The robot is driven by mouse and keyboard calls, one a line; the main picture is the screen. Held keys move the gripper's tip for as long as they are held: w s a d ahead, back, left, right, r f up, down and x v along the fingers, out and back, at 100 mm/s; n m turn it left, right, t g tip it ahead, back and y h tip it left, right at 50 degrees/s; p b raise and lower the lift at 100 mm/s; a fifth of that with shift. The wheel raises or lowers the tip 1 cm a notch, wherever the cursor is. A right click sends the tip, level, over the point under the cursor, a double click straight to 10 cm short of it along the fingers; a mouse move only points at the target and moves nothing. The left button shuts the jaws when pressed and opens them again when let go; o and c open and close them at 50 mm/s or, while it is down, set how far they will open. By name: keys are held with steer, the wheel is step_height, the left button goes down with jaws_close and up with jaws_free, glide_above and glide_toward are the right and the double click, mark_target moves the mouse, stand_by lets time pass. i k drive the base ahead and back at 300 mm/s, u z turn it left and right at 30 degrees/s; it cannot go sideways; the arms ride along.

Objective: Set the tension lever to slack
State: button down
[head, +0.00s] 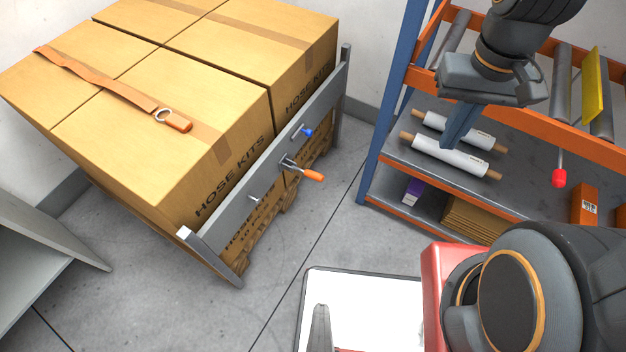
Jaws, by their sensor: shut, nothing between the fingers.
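A lever with an orange grip (314,175) is mounted on the grey rail (228,186) along the front of the stacked boxes. Its grip points right and slightly down, away from the rail. A blue knob (307,132) sits above and right of its pivot, and a small pale pin (254,198) lies below left. I see no position labels on the rail. My gripper (457,140) is at the upper right, pointing down in front of the rack, well apart from the lever. Its fingers are shut and empty.
The cartons (170,130) carry an orange strap (95,75). The rack (384,110) at right holds white rolls (445,157) and rollers; a red-tipped rod (559,178) hangs there. A white-topped surface (365,300) is below. Floor between rail and rack is clear.

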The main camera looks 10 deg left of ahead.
mark_target(316, 176)
steer(key=k, duration=0.65)
steer(key=u, duration=0.7)
steer(key=i, duration=0.5)
steer(key=u, duration=0.05)
